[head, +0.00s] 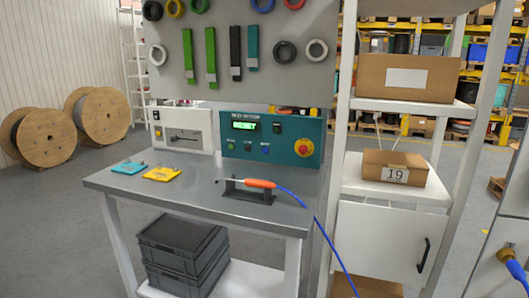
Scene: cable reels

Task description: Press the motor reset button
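A teal control box (285,127) stands at the back right of the grey workbench. It has a lit green display (243,124) and a dark switch (276,127). Below are a green button (231,144), a pale button (248,146) and a blue button (265,148). A red mushroom button on a yellow base (303,147) is at its right. The labels are too small to read, so I cannot tell which is the motor reset button. Neither of my grippers is in view.
An orange-handled tool with a blue cable (260,183) rests on a black stand in front of the control box. A white box (182,130) and blue and yellow pieces (162,174) are on the workbench (205,205). A white shelf with boxes (398,166) stands right.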

